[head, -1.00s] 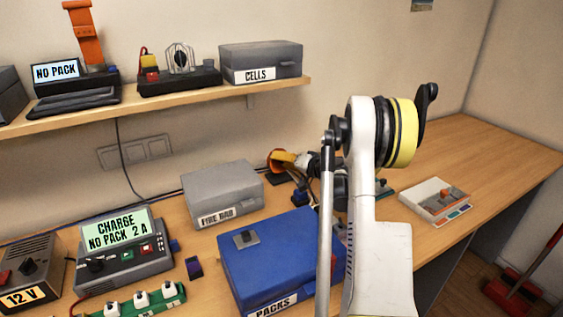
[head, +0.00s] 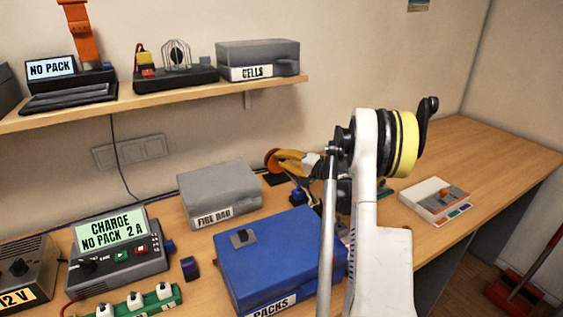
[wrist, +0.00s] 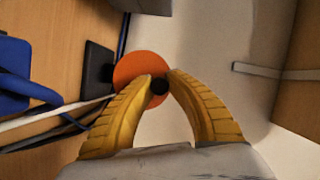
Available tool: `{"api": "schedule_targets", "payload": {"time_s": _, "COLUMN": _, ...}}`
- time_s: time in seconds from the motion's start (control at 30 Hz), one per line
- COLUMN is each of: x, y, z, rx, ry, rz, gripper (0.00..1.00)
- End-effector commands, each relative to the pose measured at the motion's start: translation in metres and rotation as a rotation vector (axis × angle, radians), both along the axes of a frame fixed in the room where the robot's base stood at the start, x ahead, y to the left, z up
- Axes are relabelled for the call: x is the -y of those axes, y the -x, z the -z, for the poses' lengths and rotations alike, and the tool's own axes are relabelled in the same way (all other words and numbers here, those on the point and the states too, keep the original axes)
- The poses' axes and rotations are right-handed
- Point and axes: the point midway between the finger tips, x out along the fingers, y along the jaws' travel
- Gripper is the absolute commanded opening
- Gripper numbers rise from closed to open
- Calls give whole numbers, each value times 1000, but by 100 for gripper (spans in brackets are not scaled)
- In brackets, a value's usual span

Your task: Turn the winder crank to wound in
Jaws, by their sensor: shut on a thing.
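The winder shows as an orange disc (wrist: 133,68) with a black base plate (wrist: 97,68) beside it in the wrist view. In the head view the disc (head: 271,161) stands at the back of the bench by the wall. A small black crank knob (wrist: 158,87) sits at the disc's edge. My gripper (wrist: 161,81) has its yellow fingertips closed on the knob from both sides. In the head view my gripper (head: 284,158) reaches the disc from the right, and my arm hides much behind it.
A grey fire bag box (head: 215,190) and a blue packs box (head: 270,250) stand in front and to the left. A shelf (head: 200,98) hangs above on the left. Cables run along the wall near the winder. The bench (head: 480,150) is clear at the far right.

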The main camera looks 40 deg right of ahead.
Motion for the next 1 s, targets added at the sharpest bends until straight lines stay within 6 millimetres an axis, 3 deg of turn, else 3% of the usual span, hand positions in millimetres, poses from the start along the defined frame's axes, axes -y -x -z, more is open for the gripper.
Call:
{"api": "schedule_targets", "payload": {"time_s": 0.07, "x": 0, "y": 0, "z": 0, "rx": 0, "ry": 1, "rz": -1, "gripper": 0}}
{"api": "schedule_targets", "payload": {"time_s": 0.1, "x": 0, "y": 0, "z": 0, "rx": 0, "ry": 1, "rz": -1, "gripper": 24}}
{"api": "schedule_targets", "payload": {"time_s": 0.17, "x": 0, "y": 0, "z": 0, "rx": 0, "ry": 1, "rz": -1, "gripper": 42}}
{"api": "schedule_targets", "payload": {"time_s": 0.57, "x": 1, "y": 7, "z": -1, "rx": -1, "ry": 2, "rz": 0, "gripper": 42}}
{"api": "schedule_targets", "payload": {"time_s": 1.0, "x": 13, "y": 94, "z": -13, "rx": 0, "ry": 2, "rz": 2, "gripper": 42}}
